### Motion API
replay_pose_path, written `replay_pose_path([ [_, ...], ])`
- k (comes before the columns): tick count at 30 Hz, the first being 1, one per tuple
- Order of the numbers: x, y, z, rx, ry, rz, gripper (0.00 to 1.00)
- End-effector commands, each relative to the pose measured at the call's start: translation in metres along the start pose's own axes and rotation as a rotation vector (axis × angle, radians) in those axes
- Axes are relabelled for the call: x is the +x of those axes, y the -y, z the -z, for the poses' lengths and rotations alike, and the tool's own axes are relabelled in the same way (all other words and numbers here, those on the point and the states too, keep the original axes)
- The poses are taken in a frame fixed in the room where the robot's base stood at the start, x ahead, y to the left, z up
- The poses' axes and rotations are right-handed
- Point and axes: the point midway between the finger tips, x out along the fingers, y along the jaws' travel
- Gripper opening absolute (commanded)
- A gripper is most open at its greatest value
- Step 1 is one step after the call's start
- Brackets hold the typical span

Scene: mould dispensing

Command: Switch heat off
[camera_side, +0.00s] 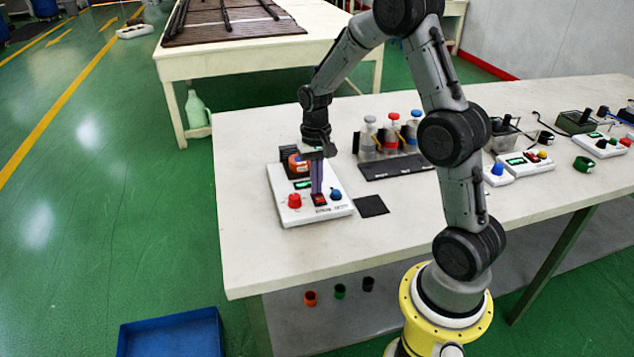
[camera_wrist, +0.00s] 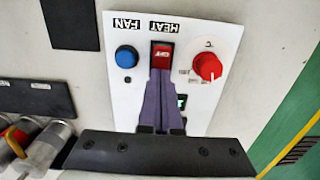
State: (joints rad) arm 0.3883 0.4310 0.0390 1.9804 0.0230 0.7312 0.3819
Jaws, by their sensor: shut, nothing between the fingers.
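The white control box (camera_side: 275,188) sits on the left of the table in the side view. It also shows in the wrist view (camera_wrist: 115,78), upside down, with FAN and HEAT labels. Under the HEAT label is a red rocker switch (camera_wrist: 163,54) with small lettering I cannot read surely; it shows in the side view too (camera_side: 320,200). My gripper (camera_wrist: 162,73) is shut and empty, its purple fingertips at the switch's edge. I cannot tell whether they touch it. In the side view my gripper (camera_side: 317,192) points down at the switch.
A blue knob (camera_wrist: 127,56) and a red knob (camera_wrist: 207,66) flank the switch. An orange mould (camera_side: 298,164) sits at the box's back. Bottles with coloured caps (camera_side: 392,136) stand on the right behind the box. A dark square mat (camera_side: 371,206) lies beside it.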

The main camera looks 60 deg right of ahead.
Motion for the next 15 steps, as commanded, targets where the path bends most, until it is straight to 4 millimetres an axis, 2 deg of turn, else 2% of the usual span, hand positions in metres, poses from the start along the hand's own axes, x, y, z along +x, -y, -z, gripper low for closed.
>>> replay_pose_path([
  [15, -0.003, 0.0, -0.011, -0.002, 0.001, -0.002, 0.0],
])
